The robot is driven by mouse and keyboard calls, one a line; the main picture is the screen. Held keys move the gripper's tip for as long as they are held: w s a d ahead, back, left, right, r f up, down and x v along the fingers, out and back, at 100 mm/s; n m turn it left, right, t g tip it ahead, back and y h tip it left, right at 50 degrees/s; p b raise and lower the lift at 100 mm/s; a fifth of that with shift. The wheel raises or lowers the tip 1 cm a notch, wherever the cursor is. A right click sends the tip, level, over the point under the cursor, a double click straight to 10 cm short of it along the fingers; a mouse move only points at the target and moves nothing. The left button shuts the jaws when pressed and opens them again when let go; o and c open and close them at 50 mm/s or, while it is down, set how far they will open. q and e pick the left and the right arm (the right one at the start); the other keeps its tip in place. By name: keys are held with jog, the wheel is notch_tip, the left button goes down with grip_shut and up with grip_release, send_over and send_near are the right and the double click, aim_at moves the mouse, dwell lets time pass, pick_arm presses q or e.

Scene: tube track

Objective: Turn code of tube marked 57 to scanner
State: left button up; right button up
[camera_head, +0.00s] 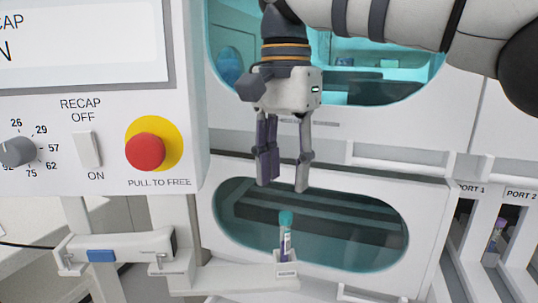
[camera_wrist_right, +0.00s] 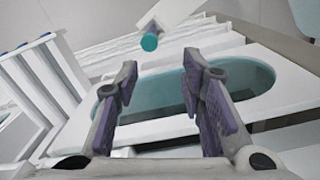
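A tube with a teal cap (camera_head: 286,218) stands upright in a small white holder (camera_head: 287,269) at the end of a white arm. Its label faces forward, but its marking is too small to read. The cap also shows in the right wrist view (camera_wrist_right: 149,42), beyond the fingertips. My right gripper (camera_head: 283,186) hangs fingers down just above the cap, open and empty, apart from the tube. It also shows in the wrist view (camera_wrist_right: 158,75) with a wide gap between the purple pads. No scanner can be made out for certain. My left gripper is out of view.
A white panel with a grey dial (camera_head: 17,152), recap switch (camera_head: 88,149) and red button (camera_head: 146,151) stands at left. Behind the tube is a white drawer front (camera_head: 330,180) with a tinted window. At right, another tube (camera_head: 496,236) sits in the ports.

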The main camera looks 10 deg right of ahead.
aim_at(285, 239)
jog(key=shift+s+f, duration=1.2)
jog(key=f, duration=0.8)
jog(key=shift+w+a+f, duration=0.1)
jog(key=shift+w+f, duration=0.1)
jog(key=shift+f, duration=0.15)
jog(key=shift+c, duration=0.2)
grip_shut()
jog(key=shift+r+p, duration=0.2)
jog(key=shift+p, duration=0.1)
jog(key=shift+r, duration=0.15)
